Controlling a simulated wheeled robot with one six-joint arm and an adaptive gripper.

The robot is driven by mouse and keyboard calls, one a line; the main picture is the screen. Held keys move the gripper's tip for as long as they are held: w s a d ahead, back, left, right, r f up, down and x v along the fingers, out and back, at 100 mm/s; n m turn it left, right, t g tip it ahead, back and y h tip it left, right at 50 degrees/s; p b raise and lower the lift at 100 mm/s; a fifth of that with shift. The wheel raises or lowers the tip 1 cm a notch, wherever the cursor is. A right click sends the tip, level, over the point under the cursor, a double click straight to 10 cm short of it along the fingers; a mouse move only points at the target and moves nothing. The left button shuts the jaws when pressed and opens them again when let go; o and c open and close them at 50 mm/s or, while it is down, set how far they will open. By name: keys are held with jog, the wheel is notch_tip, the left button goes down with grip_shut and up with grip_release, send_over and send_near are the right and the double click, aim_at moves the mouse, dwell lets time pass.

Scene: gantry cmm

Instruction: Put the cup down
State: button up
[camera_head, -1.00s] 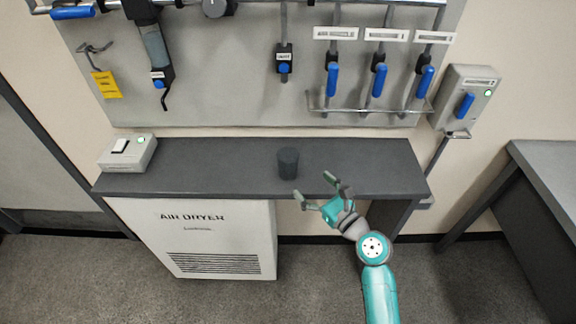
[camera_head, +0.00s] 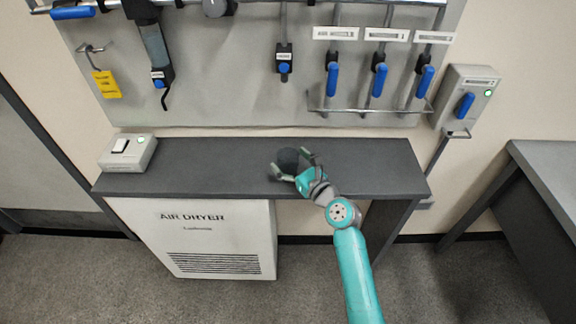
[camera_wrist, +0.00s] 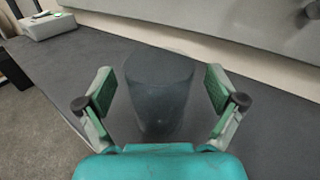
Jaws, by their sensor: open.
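The dark grey cup (camera_head: 288,160) stands upright on the dark shelf (camera_head: 220,165), near the shelf's middle. My gripper (camera_head: 293,166) is at the cup with one finger on either side of it. In the wrist view the cup (camera_wrist: 158,90) is between the open fingers of my gripper (camera_wrist: 160,95), with a visible gap on each side. In the camera_head view the fingers and teal palm hide part of the cup's lower side.
A light grey switch box (camera_head: 128,153) stands on the shelf's left end. The wall panel (camera_head: 220,90) with blue-handled valves (camera_head: 332,80) rises behind. A white air dryer (camera_head: 205,235) stands below. The shelf is clear on both sides of the cup.

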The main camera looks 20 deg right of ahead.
jog(key=shift+w+a, duration=0.1)
jog(key=shift+w, duration=0.15)
jog(key=c, duration=1.3)
